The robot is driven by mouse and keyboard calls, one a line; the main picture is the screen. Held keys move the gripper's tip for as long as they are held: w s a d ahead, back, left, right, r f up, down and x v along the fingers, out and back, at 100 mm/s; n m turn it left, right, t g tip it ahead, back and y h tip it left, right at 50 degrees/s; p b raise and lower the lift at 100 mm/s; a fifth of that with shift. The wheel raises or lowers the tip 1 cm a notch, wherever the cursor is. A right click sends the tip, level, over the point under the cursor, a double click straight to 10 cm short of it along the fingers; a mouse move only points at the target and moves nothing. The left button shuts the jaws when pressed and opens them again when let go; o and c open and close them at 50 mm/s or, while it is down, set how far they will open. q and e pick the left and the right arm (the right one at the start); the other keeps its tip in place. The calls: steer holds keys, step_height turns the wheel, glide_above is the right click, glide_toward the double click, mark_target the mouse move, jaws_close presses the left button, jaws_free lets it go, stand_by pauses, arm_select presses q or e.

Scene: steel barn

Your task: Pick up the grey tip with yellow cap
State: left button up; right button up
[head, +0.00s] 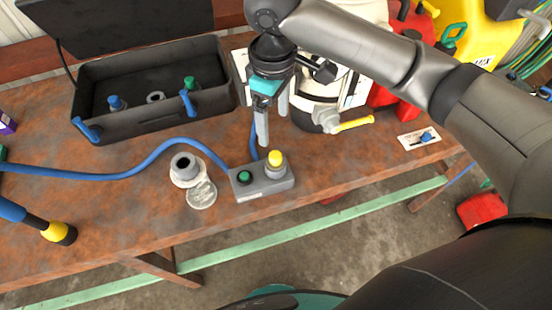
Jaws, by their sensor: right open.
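The grey tip with a yellow cap (275,162) stands upright at the right end of a small grey block (248,190) on the rusty workbench (120,220). A green-topped piece (244,177) sits at the block's left end. My right gripper (272,128) points down just behind and above the yellow cap. Its two grey fingers are apart with nothing between them. It appears clear of the tip, though the exact height gap is hard to tell. My left gripper is out of view.
A blue hose (130,174) runs across the bench to behind the block. An open black case (150,122) stands behind left. A grey fitting (186,170) and clear disc (201,195) lie left of the block. A yellow-handled valve (350,125) is behind right.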

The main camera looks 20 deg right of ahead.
glide_above(276, 155)
steer(key=f, duration=0.3)
steer(key=f+b, duration=0.1)
steer(key=f, duration=0.3)
steer(key=shift+w+a+f, duration=0.1)
steer(key=shift+a+f, duration=0.1)
steer(key=shift+d+f+b, duration=0.15)
steer(key=shift+f+b, duration=0.15)
steer(key=shift+f, duration=2.45)
jaws_close()
